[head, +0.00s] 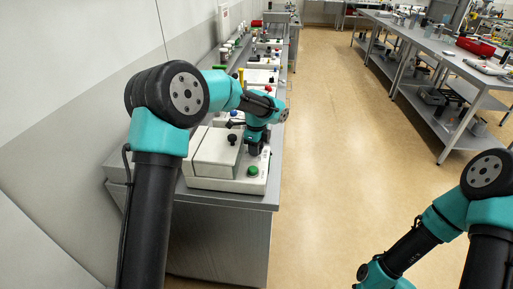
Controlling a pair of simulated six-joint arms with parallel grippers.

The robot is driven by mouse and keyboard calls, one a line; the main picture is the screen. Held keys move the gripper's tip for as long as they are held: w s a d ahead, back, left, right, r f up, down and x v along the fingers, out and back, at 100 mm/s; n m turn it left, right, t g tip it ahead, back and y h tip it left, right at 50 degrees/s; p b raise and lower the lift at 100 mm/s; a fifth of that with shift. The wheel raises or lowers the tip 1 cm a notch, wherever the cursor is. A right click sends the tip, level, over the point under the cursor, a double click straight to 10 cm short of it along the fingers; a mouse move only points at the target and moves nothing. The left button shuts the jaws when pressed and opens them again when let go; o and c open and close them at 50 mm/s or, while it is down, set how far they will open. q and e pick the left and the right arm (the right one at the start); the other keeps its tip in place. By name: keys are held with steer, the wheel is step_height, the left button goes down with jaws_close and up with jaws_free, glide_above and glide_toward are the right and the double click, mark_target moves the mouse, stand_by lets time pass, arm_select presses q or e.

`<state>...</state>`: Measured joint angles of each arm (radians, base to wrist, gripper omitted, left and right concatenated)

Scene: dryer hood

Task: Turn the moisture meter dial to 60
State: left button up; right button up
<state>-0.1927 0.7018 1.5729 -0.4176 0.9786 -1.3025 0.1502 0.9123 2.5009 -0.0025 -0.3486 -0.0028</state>
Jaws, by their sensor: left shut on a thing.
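The near white box-shaped instrument (212,184), which seems to be the moisture meter, stands at the near end of the left bench. It has a green knob (253,171) at its front right and a black knob (232,138) on top. My left gripper (254,149) points down at the right part of this instrument, behind the green knob. It is shut on what seems to be the dial, which the fingers hide. No scale or reading can be made out. My right arm is at the lower right, and its gripper is not in view.
Several similar white instruments with coloured knobs (262,77) line the left bench (230,199) going back. A wall runs along the left. A grey workbench (445,62) with tools stands at the right. The floor (330,150) between them is clear.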

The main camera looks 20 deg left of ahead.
arm_select(q)
steer(key=shift+c, duration=0.5)
steer(key=shift+n, duration=2.2)
steer(key=o, duration=0.9)
step_height(320, 180, up, 17)
steer(key=shift+r, duration=0.2)
steer(key=shift+f, duration=0.1)
